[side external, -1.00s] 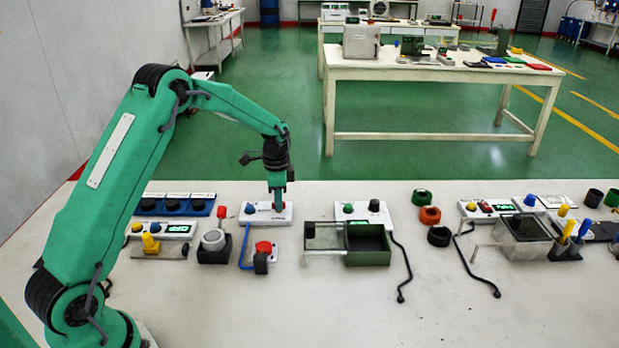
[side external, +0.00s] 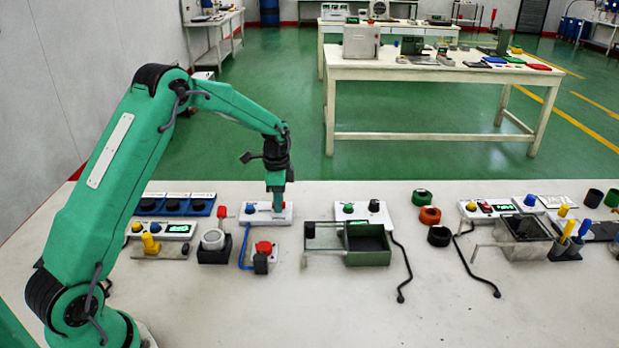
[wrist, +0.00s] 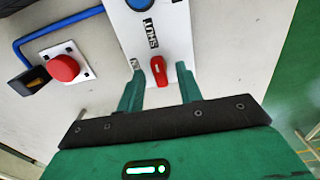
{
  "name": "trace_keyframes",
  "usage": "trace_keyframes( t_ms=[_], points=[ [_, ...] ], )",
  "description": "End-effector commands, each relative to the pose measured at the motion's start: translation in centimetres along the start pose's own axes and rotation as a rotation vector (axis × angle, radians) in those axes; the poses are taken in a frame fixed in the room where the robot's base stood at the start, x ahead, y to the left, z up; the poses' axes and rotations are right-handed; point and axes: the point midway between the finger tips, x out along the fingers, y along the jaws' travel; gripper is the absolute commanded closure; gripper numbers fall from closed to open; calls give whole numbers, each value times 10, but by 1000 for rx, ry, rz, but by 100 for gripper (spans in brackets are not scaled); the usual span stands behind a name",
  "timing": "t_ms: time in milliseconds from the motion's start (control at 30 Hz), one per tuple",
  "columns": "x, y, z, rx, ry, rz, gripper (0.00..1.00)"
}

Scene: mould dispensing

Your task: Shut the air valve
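The valve panel (side external: 259,220) is a white box on the near bench, below my gripper in the side view. In the wrist view the panel (wrist: 175,40) carries a blue knob (wrist: 140,4), a printed label reading SHUT, and a red lever (wrist: 158,70). My gripper (wrist: 158,90) is open, with one green finger on each side of the lever's near end and gaps visible on both sides. It also shows in the side view (side external: 278,211), pointing down at the panel's right part, where it hides the lever. Contact with the panel cannot be told.
A red button unit (side external: 263,248) with a blue hose stands just in front of the panel. A round grey-white device (side external: 213,241) is to the left, and a green tray (side external: 368,258) to the right. The bench front is clear.

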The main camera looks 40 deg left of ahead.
Motion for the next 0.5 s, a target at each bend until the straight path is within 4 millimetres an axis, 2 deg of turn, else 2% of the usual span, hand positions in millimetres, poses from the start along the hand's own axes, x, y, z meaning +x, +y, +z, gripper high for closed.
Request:
trace_keyframes(
  t_ms=[267,500],
  points=[
    [-4,0,0,-1,0,0,65],
    [-27,0,0,-1,1,-2,65]
  ],
)
